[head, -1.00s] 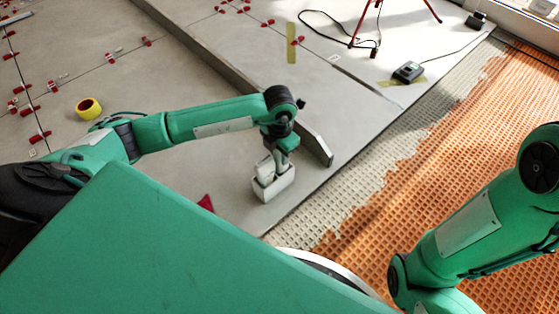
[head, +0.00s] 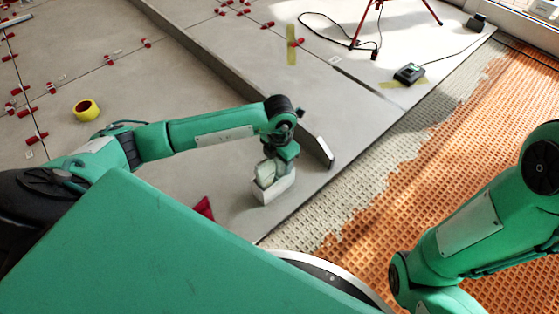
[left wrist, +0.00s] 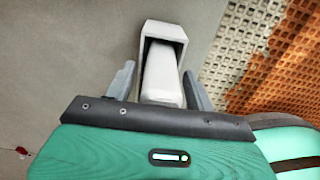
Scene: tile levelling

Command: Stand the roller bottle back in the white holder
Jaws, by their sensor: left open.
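The white holder (head: 275,193) stands on the grey tiles in front of me, near the tile edge. The pale roller bottle (head: 265,174) is in it, its upper part above the rim. In the left wrist view the bottle (left wrist: 163,78) rises from the holder's (left wrist: 166,31) open top towards the camera; its base is hidden. My left gripper (head: 272,162) is over the holder, pointing down. In the wrist view its fingers (left wrist: 160,88) are open, one on each side of the bottle, with a visible gap on the left. My right gripper is out of view.
A yellow tape roll (head: 86,110) is farther left. Orange matting (head: 450,165), partly covered with grey mortar, begins right of the tile edge.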

